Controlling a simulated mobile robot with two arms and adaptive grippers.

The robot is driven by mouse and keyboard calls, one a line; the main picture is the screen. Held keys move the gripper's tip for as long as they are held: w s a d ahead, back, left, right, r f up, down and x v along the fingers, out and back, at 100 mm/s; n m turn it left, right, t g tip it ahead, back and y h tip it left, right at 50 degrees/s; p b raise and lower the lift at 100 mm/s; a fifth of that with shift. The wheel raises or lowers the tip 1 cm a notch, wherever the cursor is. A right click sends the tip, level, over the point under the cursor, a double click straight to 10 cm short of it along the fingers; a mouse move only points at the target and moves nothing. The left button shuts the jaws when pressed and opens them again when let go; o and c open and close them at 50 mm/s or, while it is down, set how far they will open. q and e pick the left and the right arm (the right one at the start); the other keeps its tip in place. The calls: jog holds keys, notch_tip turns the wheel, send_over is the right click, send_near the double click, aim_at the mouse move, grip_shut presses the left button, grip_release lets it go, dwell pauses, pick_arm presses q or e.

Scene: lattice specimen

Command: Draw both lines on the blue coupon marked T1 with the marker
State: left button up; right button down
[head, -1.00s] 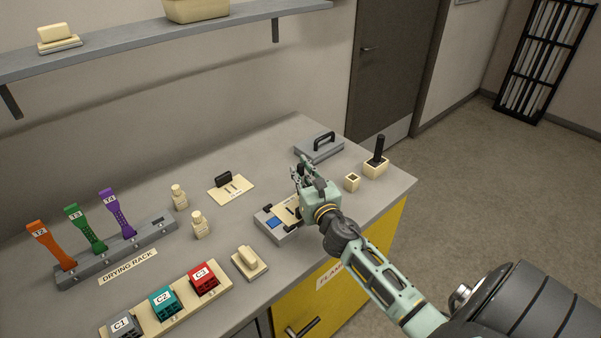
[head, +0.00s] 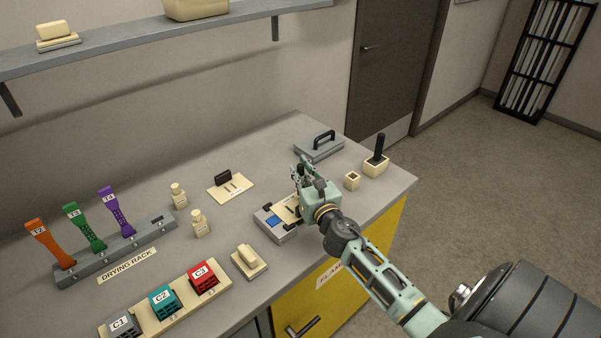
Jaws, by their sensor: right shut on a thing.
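The blue coupon (head: 273,222) lies in a grey fixture (head: 270,236) near the front edge of the bench. Only a small blue patch shows; its T1 mark and any lines cannot be made out. A cream plate (head: 281,212) with a dark slot lies over part of the fixture, beside the blue patch. My right gripper (head: 300,172) is over the right end of the fixture. It is shut on what seems to be the marker, which the gripper itself hides. My left gripper is out of view.
A small cream holder (head: 352,181) with a dark hole and a block with a black upright handle (head: 377,150) stand right of the gripper. A grey handled lid (head: 319,146) lies behind. A slotted cream plate (head: 232,187), bottles (head: 200,224) and drying rack (head: 110,256) are left.

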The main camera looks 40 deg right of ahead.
jog(key=shift+f+b, duration=0.3)
jog(key=shift+f, duration=0.05)
jog(key=shift+s+d, duration=0.1)
jog(key=shift+s, duration=0.95)
dwell(1.3)
jog(key=shift+r, duration=0.1)
notch_tip(320, 180, up, 3)
jog(key=p, duration=0.3)
jog(key=shift+r+p, duration=0.2)
jog(key=shift+p, duration=0.2)
jog(key=shift+w, duration=0.1)
